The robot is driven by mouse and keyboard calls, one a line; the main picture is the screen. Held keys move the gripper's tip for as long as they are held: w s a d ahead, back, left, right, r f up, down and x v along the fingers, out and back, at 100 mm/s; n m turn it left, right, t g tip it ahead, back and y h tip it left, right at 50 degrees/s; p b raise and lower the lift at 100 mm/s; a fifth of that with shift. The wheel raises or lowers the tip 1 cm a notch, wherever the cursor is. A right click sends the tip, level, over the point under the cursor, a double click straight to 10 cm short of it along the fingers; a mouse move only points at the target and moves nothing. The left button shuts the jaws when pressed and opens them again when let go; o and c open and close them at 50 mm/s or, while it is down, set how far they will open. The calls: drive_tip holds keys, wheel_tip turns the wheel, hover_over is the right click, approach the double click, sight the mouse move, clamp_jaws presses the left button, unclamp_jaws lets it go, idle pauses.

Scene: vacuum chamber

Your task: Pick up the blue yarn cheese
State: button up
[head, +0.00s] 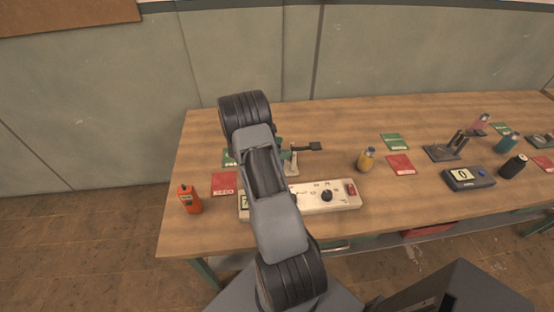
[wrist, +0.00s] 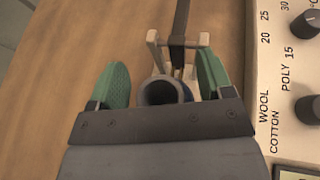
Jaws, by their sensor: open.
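My gripper (wrist: 160,72) is open, with one green finger on each side of a hollow grey tube. The blue yarn cheese (wrist: 187,92) shows only as a strip of dark blue beside this tube, between the fingers; its lower part is hidden by my gripper's body. I cannot tell whether either finger touches it. Just beyond it is a pale stand with a dark lever (wrist: 179,22). In the head view my arm hides the cheese and most of my gripper; the dark lever shows right of the arm (head: 309,146).
A cream control box (head: 335,197) with knobs lies close right of my gripper. An orange handheld device (head: 188,199) stands near the table's left end. Yellow (head: 366,161), pink, teal and black yarn packages, coloured cards and a grey scale (head: 468,179) are farther right.

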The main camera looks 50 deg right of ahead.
drive_tip(key=shift+c, duration=0.4)
drive_tip(key=c, duration=1.2)
